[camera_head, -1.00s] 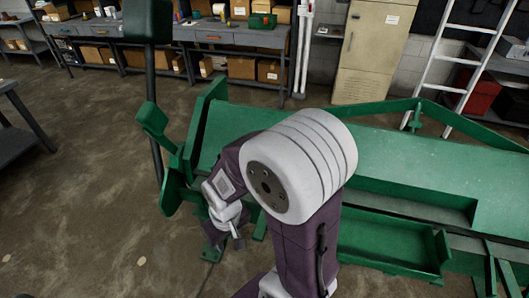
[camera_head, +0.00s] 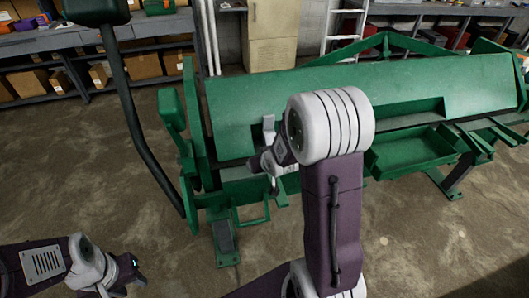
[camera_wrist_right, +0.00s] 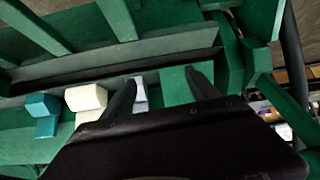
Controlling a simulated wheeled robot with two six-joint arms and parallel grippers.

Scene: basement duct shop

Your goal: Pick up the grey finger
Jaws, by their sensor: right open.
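In the right wrist view a pale grey block (camera_wrist_right: 140,94), which looks like the grey finger, stands on the green machine. It shows just inside the left jaw of my right gripper (camera_wrist_right: 164,84). The jaws are open, and I see nothing gripped. Left of them are a cream block (camera_wrist_right: 87,101) and a teal block (camera_wrist_right: 42,114). In the head view my right gripper is over the machine's left end, largely hidden by my own wrist. My left gripper (camera_head: 133,274) is low at the left, away from the machine; its jaws are too small to read.
The green bending machine (camera_head: 350,95) fills the middle and right, with a green tray (camera_head: 410,148) on its front. A dark post (camera_head: 140,125) curves down at its left. Shelves with boxes (camera_head: 145,65) and a beige cabinet (camera_head: 272,35) stand behind. The floor in front is bare.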

